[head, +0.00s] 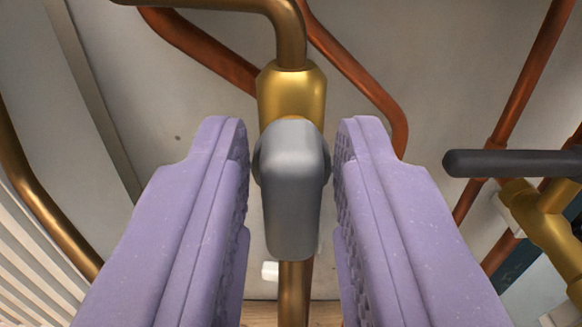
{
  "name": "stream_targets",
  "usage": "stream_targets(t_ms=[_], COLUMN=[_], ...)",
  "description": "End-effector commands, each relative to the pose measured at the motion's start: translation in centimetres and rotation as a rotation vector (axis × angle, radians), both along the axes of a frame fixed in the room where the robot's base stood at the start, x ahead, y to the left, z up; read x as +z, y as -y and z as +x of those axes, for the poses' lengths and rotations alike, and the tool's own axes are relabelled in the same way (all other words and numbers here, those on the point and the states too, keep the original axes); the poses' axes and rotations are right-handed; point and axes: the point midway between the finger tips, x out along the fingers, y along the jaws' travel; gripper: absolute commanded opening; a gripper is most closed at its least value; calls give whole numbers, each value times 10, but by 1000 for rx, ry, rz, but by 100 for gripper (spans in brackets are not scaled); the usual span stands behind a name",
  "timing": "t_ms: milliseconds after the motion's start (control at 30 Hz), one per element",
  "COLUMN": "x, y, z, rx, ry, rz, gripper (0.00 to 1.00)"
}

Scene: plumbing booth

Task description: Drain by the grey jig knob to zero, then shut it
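The grey knob (291,190) sits on a brass valve body (291,92) in the middle of the head view. Its lever part points down, in line with the vertical brass pipe. My gripper (293,150) has two lilac padded fingers, one on each side of the knob. The fingers are apart, with a narrow gap visible between each pad and the knob. No gauge or reading shows in this view.
A black lever handle (512,163) on a brass fitting (545,215) stands at the right. Copper pipes (365,70) run behind the valve against a pale wall (420,60). A brass pipe (40,205) and white slats (25,260) are at the left.

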Motion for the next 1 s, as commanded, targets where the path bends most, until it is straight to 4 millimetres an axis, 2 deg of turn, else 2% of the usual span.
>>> stream_targets(t_ms=[33, 67, 100, 467, 667, 1000], x=[0, 0, 0, -1, -1, -2], y=[0, 0, 0, 1, 3, 6], z=[0, 0, 0, -1, -1, -1], rx=[0, 0, 0, -1, -2, -3], ry=[0, 0, 0, -1, -2, -1], rz=[0, 0, 0, 62, 191, 507], gripper=[9, 2, 0, 0, 0, 0])
